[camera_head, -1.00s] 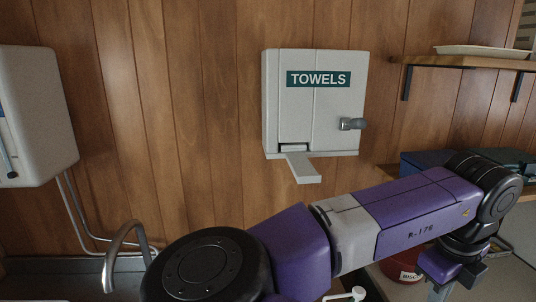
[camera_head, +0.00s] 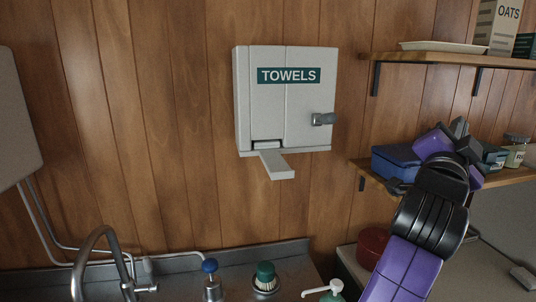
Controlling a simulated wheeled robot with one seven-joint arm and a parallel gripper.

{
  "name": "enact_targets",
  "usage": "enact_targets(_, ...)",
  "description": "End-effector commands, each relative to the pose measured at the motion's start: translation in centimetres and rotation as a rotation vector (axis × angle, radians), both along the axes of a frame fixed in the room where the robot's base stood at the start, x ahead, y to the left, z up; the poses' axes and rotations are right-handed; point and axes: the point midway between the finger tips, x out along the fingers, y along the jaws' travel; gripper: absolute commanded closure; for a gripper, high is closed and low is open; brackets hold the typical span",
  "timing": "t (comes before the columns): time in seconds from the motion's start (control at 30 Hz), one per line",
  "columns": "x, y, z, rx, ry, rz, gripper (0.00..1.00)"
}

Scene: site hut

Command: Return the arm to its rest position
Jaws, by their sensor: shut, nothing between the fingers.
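My arm, purple and black, rises from the bottom right and reaches up in front of the shelves. My gripper (camera_head: 459,128) is at its far end, in front of the lower shelf, pointing up and away. It is small and partly hidden behind my wrist; it looks shut, with nothing seen in it. It overlaps the blue box on the shelf in the picture; I cannot tell how near it is.
A white towel dispenser (camera_head: 285,105) hangs on the wood wall left of my arm. The lower shelf (camera_head: 365,175) holds a blue box (camera_head: 393,163) and jars. An upper shelf (camera_head: 440,60) is above. A tap (camera_head: 100,240), brushes and a pump bottle (camera_head: 331,291) stand below.

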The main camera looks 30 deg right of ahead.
Motion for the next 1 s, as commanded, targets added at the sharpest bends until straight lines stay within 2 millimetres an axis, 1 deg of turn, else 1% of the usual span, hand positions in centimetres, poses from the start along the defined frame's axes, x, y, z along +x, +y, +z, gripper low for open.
enact_targets(0.03,0.7,1.3,0.3,-0.089,0.045,0.022,1.0)
enact_targets(0.1,1.6,3.4,0.7,-0.205,0.095,0.056,1.0)
enact_targets(0.17,2.3,5.4,0.7,-0.298,0.137,0.088,1.0)
enact_targets(0.2,2.9,6.7,0.5,-0.357,0.164,0.11,1.0)
enact_targets(0.27,3.5,8.7,-0.1,-0.44,0.202,0.145,1.0)
enact_targets(0.3,3.9,10.0,-0.7,-0.493,0.226,0.17,1.0)
enact_targets(0.37,4.3,12.1,-1.7,-0.565,0.259,0.208,1.0)
enact_targets(0.4,4.5,13.4,-2.6,-0.609,0.282,0.236,1.0)
enact_targets(0.47,4.8,15.3,-4.1,-0.671,0.313,0.278,1.0)
enact_targets(0.5,4.8,16.6,-5.2,-0.707,0.331,0.307,1.0)
enact_targets(0.57,4.7,18.4,-7.0,-0.755,0.36,0.352,1.0)
enact_targets(0.6,4.5,19.5,-8.2,-0.783,0.376,0.382,1.0)
enact_targets(0.67,4.2,21.2,-10.2,-0.821,0.402,0.431,1.0)
enact_targets(0.7,3.8,22.2,-11.6,-0.841,0.418,0.461,1.0)
enact_targets(0.77,3.1,23.7,-13.6,-0.864,0.441,0.51,1.0)
enact_targets(0.8,2.6,24.6,-15.1,-0.876,0.456,0.544,1.0)
enact_targets(0.87,1.6,25.9,-17.1,-0.888,0.477,0.592,1.0)
enact_targets(0.9,0.9,26.6,-18.6,-0.889,0.492,0.626,1.0)
enact_targets(1.0,-1.2,28.5,-22.0,-0.883,0.526,0.706,1.0)
